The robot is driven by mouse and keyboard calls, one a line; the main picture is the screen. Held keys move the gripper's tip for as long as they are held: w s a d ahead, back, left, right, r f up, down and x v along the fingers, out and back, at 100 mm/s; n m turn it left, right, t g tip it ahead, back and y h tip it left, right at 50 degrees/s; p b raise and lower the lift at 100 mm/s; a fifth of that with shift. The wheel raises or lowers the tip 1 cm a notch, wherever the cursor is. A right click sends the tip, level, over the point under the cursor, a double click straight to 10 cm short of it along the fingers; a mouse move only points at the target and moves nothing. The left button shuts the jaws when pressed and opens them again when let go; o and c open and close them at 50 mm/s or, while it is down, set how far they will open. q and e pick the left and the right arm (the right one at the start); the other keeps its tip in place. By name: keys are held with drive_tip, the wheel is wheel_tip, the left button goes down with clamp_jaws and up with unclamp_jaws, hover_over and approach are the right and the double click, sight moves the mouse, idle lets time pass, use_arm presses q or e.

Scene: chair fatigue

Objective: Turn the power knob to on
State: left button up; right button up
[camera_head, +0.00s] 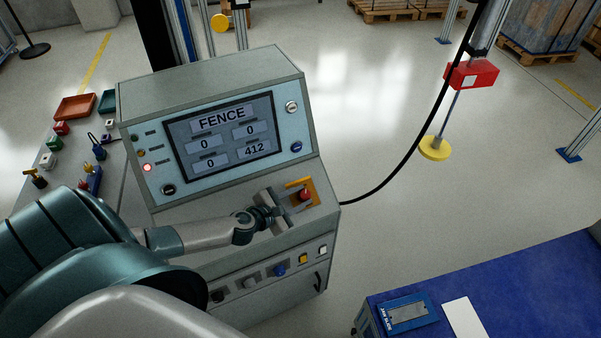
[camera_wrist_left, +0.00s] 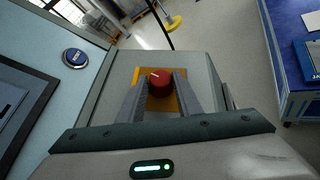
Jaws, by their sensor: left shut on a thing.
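The power knob (camera_head: 305,195) is red and sits on a yellow-orange plate (camera_head: 309,184) on the sloped ledge of the grey control console (camera_head: 210,70). In the left wrist view the knob (camera_wrist_left: 160,84) has a white mark near its top, pointing up and slightly left. My left gripper (camera_head: 291,203) is at the knob, with its two fingers on either side of it, and is shut on it. The fingers hide part of the plate. The console screen (camera_head: 224,134) reads FENCE, with several zeros and 412. My right gripper is not in view.
A red lamp (camera_head: 147,168) is lit left of the screen. A black cable (camera_head: 405,162) runs from the console's right side. A blue-topped table (camera_head: 500,290) stands at lower right. Small coloured parts and trays (camera_head: 75,107) lie at left.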

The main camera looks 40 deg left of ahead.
use_arm(q)
drive_tip(key=shift+r+m+g+h+p, duration=0.1)
drive_tip(key=shift+m+g+h+p, duration=0.25)
drive_tip(key=shift+m+h, duration=0.2)
drive_tip(key=o, duration=1)
drive_tip(key=shift+o, duration=0.2)
drive_tip(key=b+v, duration=0.4)
drive_tip(key=v, duration=1.3)
drive_tip(key=shift+s+r, duration=0.1)
